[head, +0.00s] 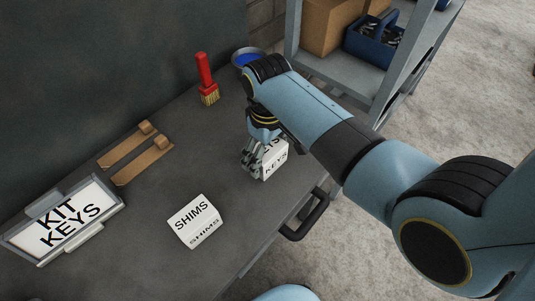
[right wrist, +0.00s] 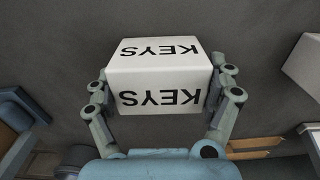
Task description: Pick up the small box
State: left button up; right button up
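A small white box marked KEYS (head: 274,166) is at the right part of the table, partly hidden by my right gripper (head: 259,160). In the right wrist view the KEYS box (right wrist: 160,76) sits between the two fingers of my right gripper (right wrist: 162,88), which press against its left and right sides. I cannot tell whether its underside touches the table. A second white box marked SHIMS (head: 195,221) lies apart on the table, nearer the front. A framed sign (head: 64,220) at the left reads KIT KEYS. My left gripper is not in view.
A black handle (head: 306,219) juts from the table's edge. A grey shelf (head: 350,75) with a blue tote (head: 374,42) stands behind.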

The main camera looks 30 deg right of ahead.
jog(key=c, duration=0.6)
jog(key=shift+o, duration=0.2)
